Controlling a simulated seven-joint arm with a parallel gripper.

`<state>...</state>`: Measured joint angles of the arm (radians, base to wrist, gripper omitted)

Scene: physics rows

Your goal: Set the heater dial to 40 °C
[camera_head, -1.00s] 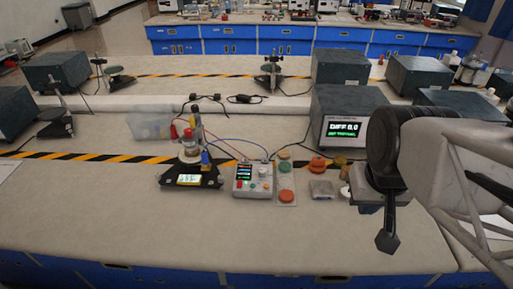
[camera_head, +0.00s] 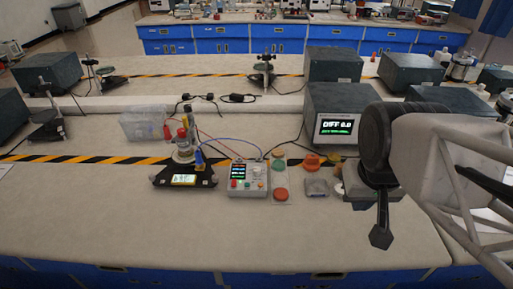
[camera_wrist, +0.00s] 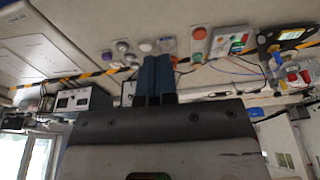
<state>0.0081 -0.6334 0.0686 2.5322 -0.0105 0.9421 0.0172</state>
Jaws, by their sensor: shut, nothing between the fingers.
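The heater control box (camera_head: 248,178) is a small light box with a dark display, coloured buttons and knobs, standing in the middle of the bench. It also shows upside down in the wrist view (camera_wrist: 232,40). Its dial is too small to read. A black stand (camera_head: 184,176) with a lit yellow-green display and a small vessel assembly sits left of the box, joined by wires. My gripper (camera_head: 380,238) is shut and empty, above the bench to the right of the box and well apart from it. Its blue fingers show together in the wrist view (camera_wrist: 157,75).
A strip with green and orange buttons (camera_head: 281,187) sits right of the box. An orange knob-like piece (camera_head: 311,161) and a small grey block (camera_head: 317,187) lie further right. A large instrument (camera_head: 338,115) reading "DIFF 0.0" stands behind.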

